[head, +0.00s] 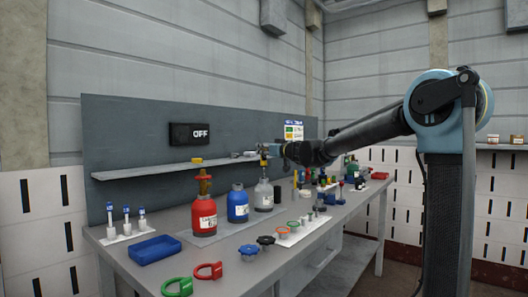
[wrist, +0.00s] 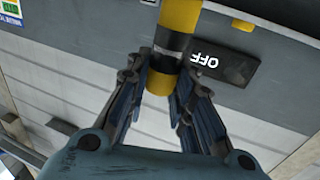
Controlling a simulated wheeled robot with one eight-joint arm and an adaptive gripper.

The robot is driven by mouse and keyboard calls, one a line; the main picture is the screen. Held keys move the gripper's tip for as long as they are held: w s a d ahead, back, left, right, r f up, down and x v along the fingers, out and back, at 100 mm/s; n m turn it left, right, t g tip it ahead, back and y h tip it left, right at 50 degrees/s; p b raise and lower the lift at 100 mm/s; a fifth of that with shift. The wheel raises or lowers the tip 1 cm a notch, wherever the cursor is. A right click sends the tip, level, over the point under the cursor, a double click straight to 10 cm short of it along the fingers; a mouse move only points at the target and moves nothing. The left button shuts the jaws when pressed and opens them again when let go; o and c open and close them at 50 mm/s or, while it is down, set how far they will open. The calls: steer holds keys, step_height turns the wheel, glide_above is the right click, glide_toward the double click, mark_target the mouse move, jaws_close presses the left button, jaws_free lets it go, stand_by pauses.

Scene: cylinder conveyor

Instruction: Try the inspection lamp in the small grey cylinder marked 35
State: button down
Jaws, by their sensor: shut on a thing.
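The inspection lamp (wrist: 178,18) is a yellow rod with a dark band. My gripper (wrist: 163,68) is shut on it, with a finger on each side of the dark band. In the head view, my gripper (head: 271,150) is above the small grey cylinder (head: 264,195), and a bit of the yellow lamp (head: 264,161) shows over the cylinder's neck. I cannot tell whether the lamp's lower end is inside the neck or just above it. The number on the grey cylinder's label is too small to read. The cylinder stands upright on the bench.
A blue cylinder (head: 238,205) and a red cylinder (head: 205,208) stand left of the grey one. A shelf (head: 150,172) runs behind, under an OFF display (head: 189,134). A blue tray (head: 155,249), coloured rings and several small parts crowd the bench (head: 222,268).

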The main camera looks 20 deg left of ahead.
steer(key=shift+f, duration=0.85)
steer(key=shift+r, duration=0.1)
stand_by(0.7)
steer(key=shift+r, duration=4.9)
